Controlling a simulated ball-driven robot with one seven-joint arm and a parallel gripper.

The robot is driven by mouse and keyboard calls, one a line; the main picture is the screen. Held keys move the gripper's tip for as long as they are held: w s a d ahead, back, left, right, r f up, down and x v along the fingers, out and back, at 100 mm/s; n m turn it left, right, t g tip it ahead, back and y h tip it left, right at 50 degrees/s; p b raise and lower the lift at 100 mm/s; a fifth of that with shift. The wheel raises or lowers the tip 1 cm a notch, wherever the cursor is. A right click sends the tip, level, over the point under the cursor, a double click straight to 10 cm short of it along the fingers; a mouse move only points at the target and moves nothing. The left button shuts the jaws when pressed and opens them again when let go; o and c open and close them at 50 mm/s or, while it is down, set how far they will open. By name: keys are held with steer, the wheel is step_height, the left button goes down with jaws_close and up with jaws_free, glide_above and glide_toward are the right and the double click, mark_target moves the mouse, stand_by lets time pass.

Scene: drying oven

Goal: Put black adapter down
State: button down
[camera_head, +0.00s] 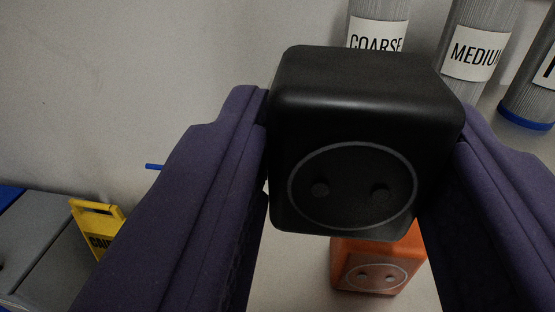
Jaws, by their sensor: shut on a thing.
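The black adapter (365,90) is a rounded black cube with a two-hole socket in a pale ring on the face toward me. My gripper (365,140) is shut on it, with one purple finger on its left side and one on its right. It fills the upper middle of the view. An orange adapter (378,272) of like shape shows below and behind it, its top partly hidden by the black one. I cannot tell whether the black adapter touches anything beneath it.
Grey ribbed cylinders labelled COARSE (376,36) and MEDIUM (475,52) stand behind, with another blue-based cylinder (530,95) at the right edge. A yellow caution sign (97,226) and grey boxes (40,240) are at lower left. The pale wall (130,80) at left is bare.

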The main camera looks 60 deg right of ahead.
step_height(320, 180, down, 4)
steer(key=shift+r+b, duration=0.15)
steer(key=shift+b, duration=0.6)
steer(key=shift+r, duration=0.1)
steer(key=shift+c, duration=2.4)
jaws_free()
steer(key=shift+a, duration=0.1)
